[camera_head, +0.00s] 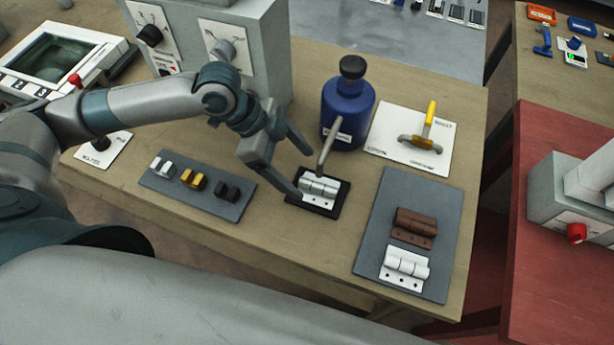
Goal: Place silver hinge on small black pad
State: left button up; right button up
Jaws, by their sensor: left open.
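A silver hinge (318,186) lies on the small black pad (300,204) near the middle of the table. Its barrel faces the back and its plate with holes faces the front. My left gripper (306,174) is open, just to the left of and above the hinge. Its near finger ends by the pad's left edge and its far finger ends behind it. Whether a finger touches the hinge I cannot tell. A white-silver hinge (406,264) and a brown hinge (414,226) lie on the grey mat (385,210) at right. My right gripper is not in view.
A blue bottle (346,112) stands behind the pad, with a thin grey rod (327,150) in front of it. A grey mat (170,187) with several small latches is at left. A grey control box (262,60) stands behind my arm.

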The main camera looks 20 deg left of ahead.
pick_arm(q)
jog(key=b+v, duration=0.1)
jog(key=v, duration=0.5)
jog(key=shift+r, duration=0.1)
dwell(1.5)
